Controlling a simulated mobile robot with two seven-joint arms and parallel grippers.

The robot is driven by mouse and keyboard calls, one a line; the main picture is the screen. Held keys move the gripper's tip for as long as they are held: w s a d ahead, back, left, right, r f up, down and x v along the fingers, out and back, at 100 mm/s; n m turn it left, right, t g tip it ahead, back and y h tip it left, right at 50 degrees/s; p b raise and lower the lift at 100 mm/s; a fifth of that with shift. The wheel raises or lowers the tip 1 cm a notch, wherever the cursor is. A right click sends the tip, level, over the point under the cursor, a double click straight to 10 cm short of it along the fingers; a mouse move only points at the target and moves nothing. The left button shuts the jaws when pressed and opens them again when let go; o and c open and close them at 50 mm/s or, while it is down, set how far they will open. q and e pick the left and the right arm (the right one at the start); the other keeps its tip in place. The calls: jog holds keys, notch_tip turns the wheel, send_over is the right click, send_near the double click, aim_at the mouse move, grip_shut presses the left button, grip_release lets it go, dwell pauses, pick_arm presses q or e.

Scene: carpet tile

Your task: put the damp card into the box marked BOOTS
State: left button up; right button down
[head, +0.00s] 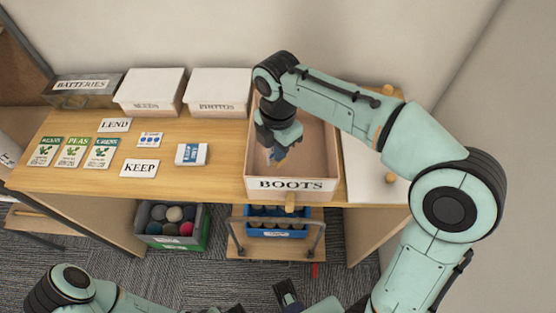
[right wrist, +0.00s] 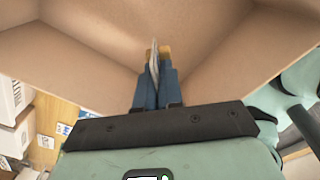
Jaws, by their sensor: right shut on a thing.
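The box marked BOOTS (head: 291,185) is an open tan box at the right of the desk, its label facing front. My right gripper (head: 277,152) reaches down inside its walls. In the right wrist view its blue fingers (right wrist: 157,88) are shut on a thin pale card (right wrist: 154,64), seen edge-on. The card's face and any writing or dampness cannot be made out. A tan or orange patch shows at its far end. The box's inner walls surround the fingers. A dark part at the bottom of the head view may be my left gripper (head: 288,295); its jaws are unclear.
Left on the desk lie a blue-and-white pack (head: 192,154), LEND (head: 115,125) and KEEP (head: 139,168) labels and several seed packets (head: 73,152). Two lidded white boxes (head: 150,88) and a BATTERIES tray (head: 82,88) stand behind. Crates (head: 190,243) sit below.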

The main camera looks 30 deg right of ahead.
jog(key=shift+f+b, duration=0.4)
jog(key=shift+f, duration=1.85)
jog(key=shift+f, duration=0.15)
jog(key=c, duration=1.3)
grip_release()
notch_tip(320, 180, up, 12)
jog(key=p, duration=0.2)
jog(key=shift+r+p, duration=0.25)
jog(key=shift+p, duration=0.15)
